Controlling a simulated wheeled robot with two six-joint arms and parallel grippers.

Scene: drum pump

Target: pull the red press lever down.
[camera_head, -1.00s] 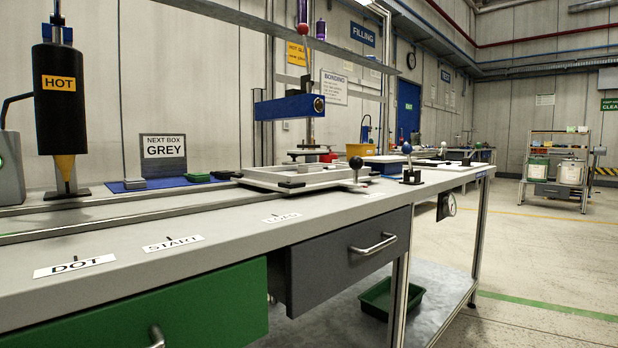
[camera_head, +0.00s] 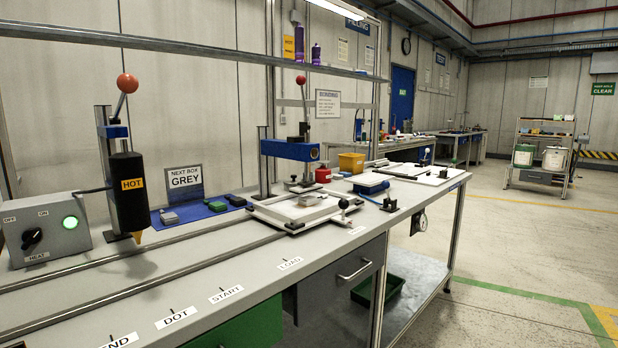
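The press has a blue head (camera_head: 288,150) on an upright column in the middle of the bench. Its lever (camera_head: 304,98) stands nearly upright above the head and ends in a small red ball. A pale fixture plate (camera_head: 305,207) lies below the press. Neither of my grippers is in view.
The grey bench (camera_head: 250,262) runs along the front, with rails along it. A heater box (camera_head: 45,230) with a green light stands at the left. A shelf beam (camera_head: 180,46) crosses above the bench. The floor (camera_head: 500,260) at the right is clear.

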